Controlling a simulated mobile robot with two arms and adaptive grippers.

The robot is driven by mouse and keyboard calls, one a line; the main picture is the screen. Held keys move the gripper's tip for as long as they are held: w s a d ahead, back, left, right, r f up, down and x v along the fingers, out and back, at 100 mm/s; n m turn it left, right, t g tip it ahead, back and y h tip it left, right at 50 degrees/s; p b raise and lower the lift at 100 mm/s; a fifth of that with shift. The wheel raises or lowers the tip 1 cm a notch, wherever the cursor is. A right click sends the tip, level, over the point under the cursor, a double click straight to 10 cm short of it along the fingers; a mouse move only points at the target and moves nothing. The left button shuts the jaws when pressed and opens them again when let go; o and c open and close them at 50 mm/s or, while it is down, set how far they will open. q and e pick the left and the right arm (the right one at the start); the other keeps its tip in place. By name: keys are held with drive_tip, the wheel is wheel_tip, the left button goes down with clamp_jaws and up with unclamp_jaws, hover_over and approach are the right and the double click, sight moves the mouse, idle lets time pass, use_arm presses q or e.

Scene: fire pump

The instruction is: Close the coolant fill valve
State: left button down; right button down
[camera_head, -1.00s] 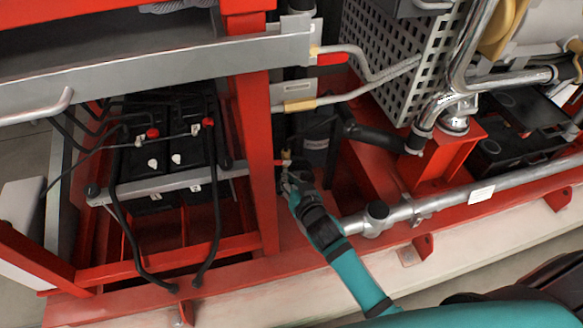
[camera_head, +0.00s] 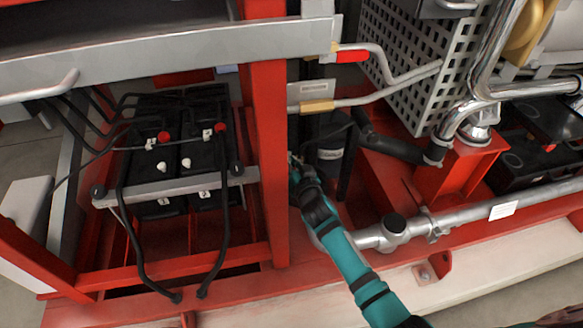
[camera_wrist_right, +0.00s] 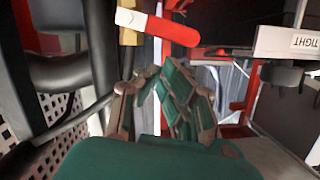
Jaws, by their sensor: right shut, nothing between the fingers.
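A valve with a red lever (camera_head: 352,56) sits on the upper grey pipe, just right of the red upright post. In the right wrist view a red lever with a white end (camera_wrist_right: 172,30) lies across the top, beside a brass fitting. I take it to be the coolant fill valve lever, but no label confirms this. My right gripper (camera_head: 293,160) is well below the lever in the head view, beside the post's right edge. Its green fingers (camera_wrist_right: 165,85) are shut and empty, with the lever beyond them and apparently apart. My left gripper is not in view.
The red upright post (camera_head: 270,150) stands close on the left. A lower pipe has a yellow piece (camera_head: 317,106). A perforated guard (camera_head: 415,60) and black hose (camera_head: 395,145) are to the right. Batteries (camera_head: 175,150) sit left of the post.

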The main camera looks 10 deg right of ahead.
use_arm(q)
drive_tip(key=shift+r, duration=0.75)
use_arm(e)
drive_tip(key=shift+a+f, duration=0.1)
drive_tip(key=shift+f, duration=0.35)
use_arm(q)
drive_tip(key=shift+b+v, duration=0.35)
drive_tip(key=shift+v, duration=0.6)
use_arm(e)
drive_tip(key=shift+a+f+n, duration=0.4)
drive_tip(key=shift+a, duration=0.1)
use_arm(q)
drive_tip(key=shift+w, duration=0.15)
